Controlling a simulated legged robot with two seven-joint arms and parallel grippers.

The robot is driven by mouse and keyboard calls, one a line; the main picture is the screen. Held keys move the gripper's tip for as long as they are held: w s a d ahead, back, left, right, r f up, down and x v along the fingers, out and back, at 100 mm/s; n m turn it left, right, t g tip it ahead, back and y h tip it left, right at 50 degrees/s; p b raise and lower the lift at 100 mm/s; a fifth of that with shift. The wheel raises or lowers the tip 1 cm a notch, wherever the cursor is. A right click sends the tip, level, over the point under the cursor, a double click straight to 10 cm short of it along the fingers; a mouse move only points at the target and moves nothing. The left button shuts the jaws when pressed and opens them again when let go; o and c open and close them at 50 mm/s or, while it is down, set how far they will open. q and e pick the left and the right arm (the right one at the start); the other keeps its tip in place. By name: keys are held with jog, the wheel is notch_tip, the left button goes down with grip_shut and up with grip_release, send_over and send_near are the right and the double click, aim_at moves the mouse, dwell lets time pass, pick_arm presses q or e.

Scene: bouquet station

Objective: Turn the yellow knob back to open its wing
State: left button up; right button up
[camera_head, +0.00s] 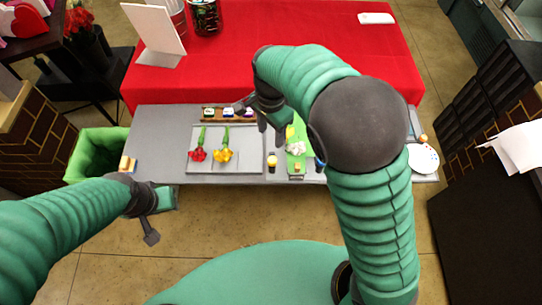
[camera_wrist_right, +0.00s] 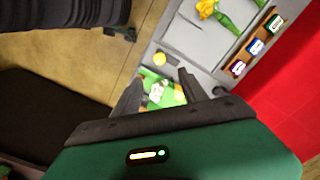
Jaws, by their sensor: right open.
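A round yellow knob (camera_head: 272,161) stands on a dark base at the front of the grey table, left of a green board. It also shows in the right wrist view (camera_wrist_right: 159,59), beyond the fingertips. The green board (camera_head: 296,150) carries white flowers and a small yellow piece; which part is the wing I cannot tell. My right gripper (camera_head: 271,128) is open and empty above the board's left side, apart from the knob. In its wrist view the fingers (camera_wrist_right: 160,77) straddle the board and flowers. My left gripper (camera_head: 154,222) hangs at the table's front left; its jaw state is unclear.
A grey tray (camera_head: 196,165) with red and yellow flowers lies left of the knob, behind it a rack of small labelled blocks (camera_head: 229,113). A green bin (camera_head: 98,152) stands at the left. A white plate (camera_head: 423,158) is at the right. My right forearm covers the table's right part.

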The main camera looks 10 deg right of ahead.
aim_at(272, 159)
jog(key=f, duration=0.9)
jog(key=f+p, duration=0.1)
jog(key=f, duration=0.4)
jog(key=shift+d, duration=0.3)
jog(key=shift+a+f, duration=0.15)
jog(key=shift+f, duration=0.25)
grip_shut()
